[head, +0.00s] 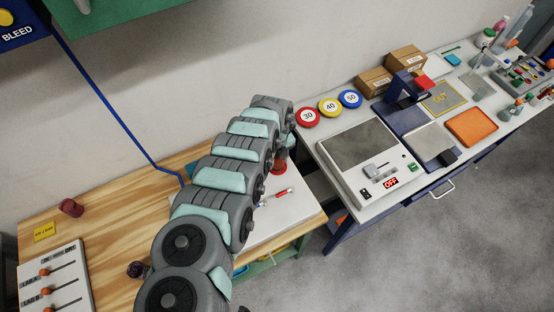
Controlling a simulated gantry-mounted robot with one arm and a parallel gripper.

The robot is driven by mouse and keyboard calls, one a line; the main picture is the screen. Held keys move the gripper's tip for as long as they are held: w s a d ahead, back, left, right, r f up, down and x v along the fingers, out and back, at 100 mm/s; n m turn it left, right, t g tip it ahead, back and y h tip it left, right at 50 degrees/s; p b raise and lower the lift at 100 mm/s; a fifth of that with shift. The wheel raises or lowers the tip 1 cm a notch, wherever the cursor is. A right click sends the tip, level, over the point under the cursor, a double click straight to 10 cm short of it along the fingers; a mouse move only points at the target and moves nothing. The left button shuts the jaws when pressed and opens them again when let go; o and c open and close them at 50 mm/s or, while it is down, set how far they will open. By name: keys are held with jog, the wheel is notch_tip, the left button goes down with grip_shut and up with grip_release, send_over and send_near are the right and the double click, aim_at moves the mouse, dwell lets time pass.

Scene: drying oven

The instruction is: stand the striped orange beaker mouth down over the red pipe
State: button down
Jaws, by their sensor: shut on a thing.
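My arm reaches from the bottom middle up and right over the wooden bench, and its links hide my gripper. A red-orange rounded thing (279,167) shows just below the far end of my arm, partly covered by it. I cannot tell whether it is the striped orange beaker or the red pipe, and no stripes can be made out. No other clear view of the beaker or the pipe shows.
The wooden bench (107,220) carries a dark red cup-like thing (71,208), a yellow label (44,231) and a slider panel (55,285). A red-and-white stick (277,193) lies on a white surface. A white bench at right holds an instrument (375,165) and an orange tray (471,127).

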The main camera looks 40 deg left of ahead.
jog(key=shift+f, duration=0.3)
jog(key=c, duration=0.7)
grip_release()
jog(key=shift+o, duration=0.2)
jog(key=shift+r, duration=0.2)
notch_tip(320, 180, up, 10)
jog(key=shift+f+b, duration=0.15)
jog(key=shift+b, duration=0.2)
jog(key=shift+r, duration=0.4)
